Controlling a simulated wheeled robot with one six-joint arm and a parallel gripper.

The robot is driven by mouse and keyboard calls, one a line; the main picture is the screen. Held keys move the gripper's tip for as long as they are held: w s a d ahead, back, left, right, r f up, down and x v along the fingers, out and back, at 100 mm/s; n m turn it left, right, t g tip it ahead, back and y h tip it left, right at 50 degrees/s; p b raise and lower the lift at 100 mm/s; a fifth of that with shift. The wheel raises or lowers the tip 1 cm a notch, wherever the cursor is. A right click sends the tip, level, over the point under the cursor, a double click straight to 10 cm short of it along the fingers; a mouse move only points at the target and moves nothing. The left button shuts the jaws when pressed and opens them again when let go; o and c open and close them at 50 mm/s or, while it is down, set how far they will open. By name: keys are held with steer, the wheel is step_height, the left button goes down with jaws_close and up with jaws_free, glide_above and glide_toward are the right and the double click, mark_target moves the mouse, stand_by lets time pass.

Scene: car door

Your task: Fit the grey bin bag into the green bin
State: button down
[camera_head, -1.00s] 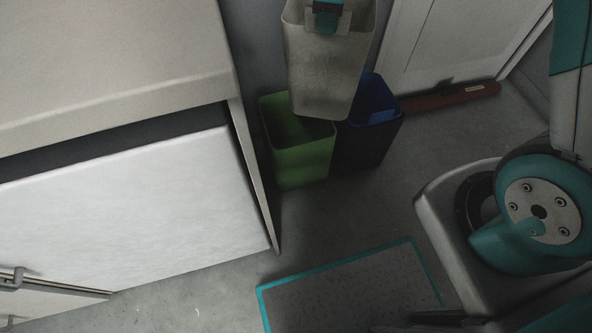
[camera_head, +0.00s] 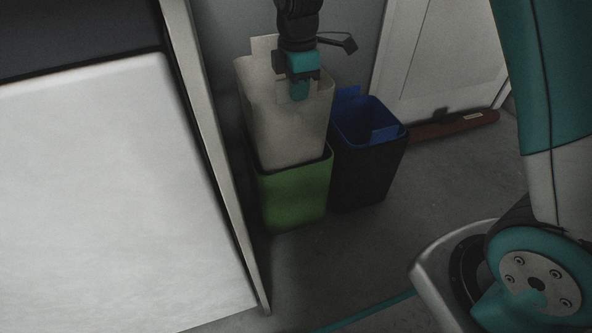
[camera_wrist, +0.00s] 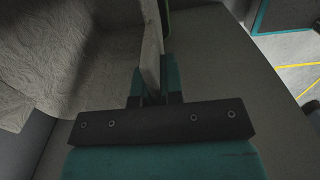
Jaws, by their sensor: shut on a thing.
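The grey bin bag (camera_head: 285,125) is an open-topped, box-shaped liner in the head view. Its lower end is inside the mouth of the green bin (camera_head: 294,202), and most of its height stands above the rim. My gripper (camera_head: 300,90) is shut on the bag's near upper wall, with the arm coming down from above. In the wrist view my gripper (camera_wrist: 153,85) pinches the thin edge of the bag (camera_wrist: 55,60). The bag hides the inside of the green bin; only a sliver of green shows in the wrist view.
A dark bin with a blue liner (camera_head: 368,122) stands right beside the green bin. A pale cabinet (camera_head: 120,200) is close on the left. A dark red bar (camera_head: 455,124) lies by the white door (camera_head: 445,55). The floor (camera_head: 400,235) in front is clear.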

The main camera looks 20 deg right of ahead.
mark_target(298, 120)
step_height(298, 120, down, 20)
steer(key=b, duration=1)
steer(key=shift+f, duration=0.3)
steer(key=c, duration=1.3)
jaws_free()
steer(key=shift+o, duration=0.2)
step_height(298, 120, up, 12)
steer(key=p, duration=0.6)
steer(key=shift+r+p, duration=0.25)
steer(key=shift+p, duration=0.05)
steer(key=s+a+r+m+y, duration=0.1)
steer(key=s+r+m, duration=0.2)
steer(key=s, duration=0.6)
steer(key=s+a+r+m+y, duration=0.1)
steer(key=s+r+m, duration=0.3)
steer(key=s, duration=0.5)
steer(key=s+a+r+m+y, duration=0.2)
steer(key=s+r+m, duration=0.2)
steer(key=s, duration=0.6)
step_height(298, 120, up, 3)
steer(key=shift+a+f, duration=0.15)
steer(key=shift+f, duration=0.05)
